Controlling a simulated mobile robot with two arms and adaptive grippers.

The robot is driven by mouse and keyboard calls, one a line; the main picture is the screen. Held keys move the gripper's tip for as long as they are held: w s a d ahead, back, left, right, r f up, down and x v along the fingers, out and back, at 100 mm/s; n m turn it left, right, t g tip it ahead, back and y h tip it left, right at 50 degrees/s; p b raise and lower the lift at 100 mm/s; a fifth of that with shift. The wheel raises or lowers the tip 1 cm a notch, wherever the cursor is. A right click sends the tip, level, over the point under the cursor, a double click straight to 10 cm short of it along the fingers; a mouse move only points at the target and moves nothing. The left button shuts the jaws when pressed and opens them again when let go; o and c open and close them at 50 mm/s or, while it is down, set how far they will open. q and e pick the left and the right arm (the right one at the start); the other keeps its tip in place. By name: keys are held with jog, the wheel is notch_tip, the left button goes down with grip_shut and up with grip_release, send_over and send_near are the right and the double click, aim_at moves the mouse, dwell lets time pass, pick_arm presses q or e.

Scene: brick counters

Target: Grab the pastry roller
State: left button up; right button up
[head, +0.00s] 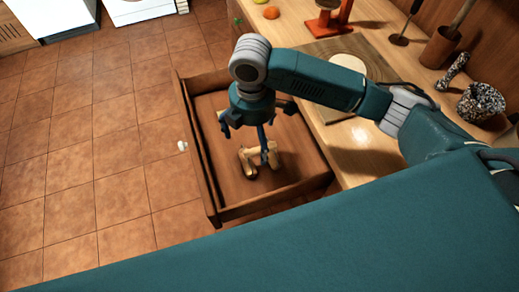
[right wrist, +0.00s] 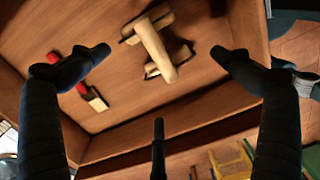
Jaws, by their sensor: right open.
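The pastry roller (head: 248,164) is a pale wooden piece with a bar at each end of a short shaft. It lies inside the open brown drawer (head: 207,192). In the right wrist view the pastry roller (right wrist: 155,48) is at the upper middle, beyond the fingertips. My right gripper (head: 258,132) hangs over the drawer, above the roller, and partly hides it in the head view. Its dark fingers (right wrist: 160,75) are spread open and empty in the right wrist view. My left gripper is not in view.
A red-handled brush-like tool (right wrist: 88,92) lies in the drawer, left of the roller in the wrist view. The drawer walls surround both. Tiled floor is clear at left.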

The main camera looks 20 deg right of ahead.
aim_at(258, 154)
jog(key=f, duration=0.3)
jog(key=shift+s+f, duration=0.1)
jog(key=shift+s, duration=0.15)
jog(key=shift+d+f+p, duration=0.25)
jog(key=shift+f, duration=1.15)
jog(key=shift+d+f+p, duration=0.2)
jog(key=shift+f+p, duration=0.05)
jog(key=shift+f, duration=1.1)
jog(key=shift+s, duration=0.1)
jog(key=c, duration=1.3)
